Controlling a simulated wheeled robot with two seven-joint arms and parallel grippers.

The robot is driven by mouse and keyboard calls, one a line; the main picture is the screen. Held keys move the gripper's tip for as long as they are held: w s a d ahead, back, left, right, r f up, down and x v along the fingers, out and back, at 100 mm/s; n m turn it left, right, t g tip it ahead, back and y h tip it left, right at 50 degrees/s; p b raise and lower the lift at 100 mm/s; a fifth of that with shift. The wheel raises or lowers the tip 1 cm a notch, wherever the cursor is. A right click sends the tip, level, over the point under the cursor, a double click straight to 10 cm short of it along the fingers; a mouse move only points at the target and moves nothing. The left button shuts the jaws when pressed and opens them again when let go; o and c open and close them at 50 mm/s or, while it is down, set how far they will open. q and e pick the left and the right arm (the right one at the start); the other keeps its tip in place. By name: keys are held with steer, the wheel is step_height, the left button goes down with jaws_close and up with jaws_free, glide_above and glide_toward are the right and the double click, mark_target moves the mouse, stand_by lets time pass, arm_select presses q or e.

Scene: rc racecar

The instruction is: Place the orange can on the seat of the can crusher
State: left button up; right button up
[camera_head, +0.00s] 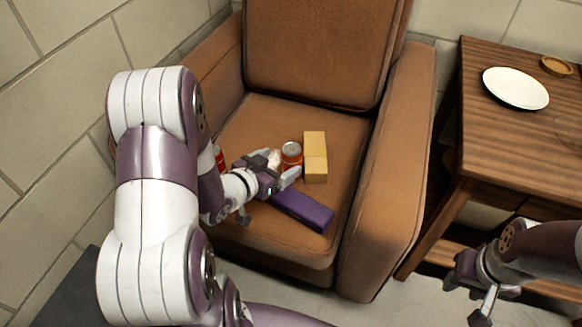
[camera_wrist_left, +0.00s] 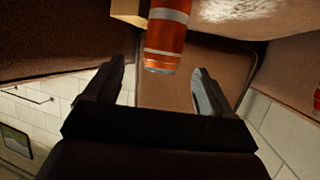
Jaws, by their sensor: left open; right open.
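The orange can (camera_head: 291,153) stands upright on the brown armchair seat, left of a yellow block. In the left wrist view the orange can (camera_wrist_left: 166,35) shows just beyond and between the fingertips, its end near their level. My left gripper (camera_head: 281,171) is open and close to the can; I see no grip on it. The open fingers also show in the left wrist view (camera_wrist_left: 157,68). My right gripper (camera_head: 476,290) is open and empty at the lower right, away from the chair. I cannot clearly identify the can crusher.
The yellow block (camera_head: 315,158) stands close to the can's right, and a purple bar (camera_head: 302,211) lies in front. A red can (camera_head: 219,158) is partly hidden by my left arm. The wooden table (camera_head: 480,130) at right holds a white plate (camera_head: 516,88).

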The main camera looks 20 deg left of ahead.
arm_select(q)
steer(key=b+x, duration=0.1)
steer(key=x, duration=0.1)
steer(key=b+x, duration=0.1)
steer(key=x, duration=0.2)
steer(key=b+x, duration=0.2)
steer(key=x, duration=0.1)
steer(key=shift+w+a+r, duration=0.15)
steer(key=shift+r, duration=0.15)
steer(key=shift+w, duration=0.1)
steer(key=shift+r, duration=0.1)
steer(key=c, duration=1.1)
arm_select(e)
step_height(320, 180, down, 5)
steer(key=shift+r, duration=0.2)
